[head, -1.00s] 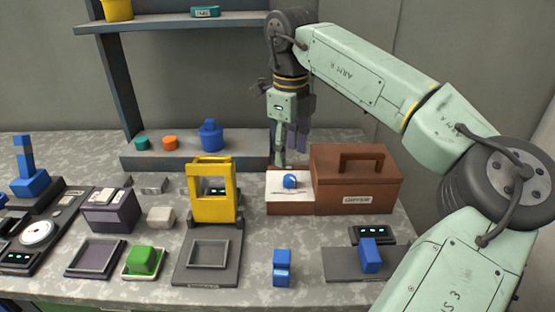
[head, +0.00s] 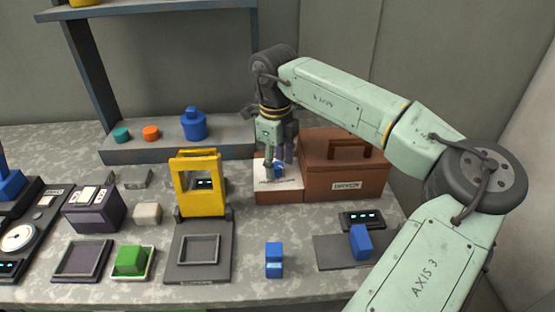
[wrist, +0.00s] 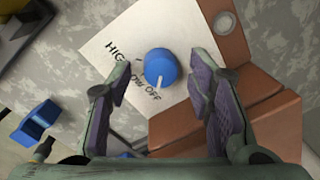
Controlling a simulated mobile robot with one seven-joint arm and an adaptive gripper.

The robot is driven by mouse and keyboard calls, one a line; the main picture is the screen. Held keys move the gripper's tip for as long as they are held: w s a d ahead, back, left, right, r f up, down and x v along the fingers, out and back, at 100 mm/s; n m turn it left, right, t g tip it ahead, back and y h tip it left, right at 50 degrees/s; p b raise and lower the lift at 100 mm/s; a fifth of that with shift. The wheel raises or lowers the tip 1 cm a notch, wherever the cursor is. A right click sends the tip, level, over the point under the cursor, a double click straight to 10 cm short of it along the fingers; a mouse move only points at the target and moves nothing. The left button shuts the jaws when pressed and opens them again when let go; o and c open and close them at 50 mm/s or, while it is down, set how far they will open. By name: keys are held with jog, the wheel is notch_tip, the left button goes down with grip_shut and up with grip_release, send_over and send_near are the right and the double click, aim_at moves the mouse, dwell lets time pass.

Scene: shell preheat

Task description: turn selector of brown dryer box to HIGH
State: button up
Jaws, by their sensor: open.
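The brown dryer box (head: 345,180) stands at the back right of the bench, with a handle on its lid. A white panel (wrist: 110,40) on its lower left part carries the blue selector knob (wrist: 160,66). The words HIGH, LOW and OFF are printed around the knob; LOW is partly hidden. The knob's white pointer mark (wrist: 158,82) points toward OFF. My gripper (wrist: 165,90) is open above the panel, its purple pads on either side of the knob and apart from it. In the head view the knob (head: 279,171) is partly hidden by my gripper.
A yellow-framed press (head: 200,190) stands left of the dryer box. A blue block (head: 273,260) stands in front, and another blue piece (head: 360,242) is at a dark station on the right. A shelf (head: 180,150) with a blue container is behind.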

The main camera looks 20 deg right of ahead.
jog(key=shift+f, duration=0.25)
grip_shut()
dwell(0.5)
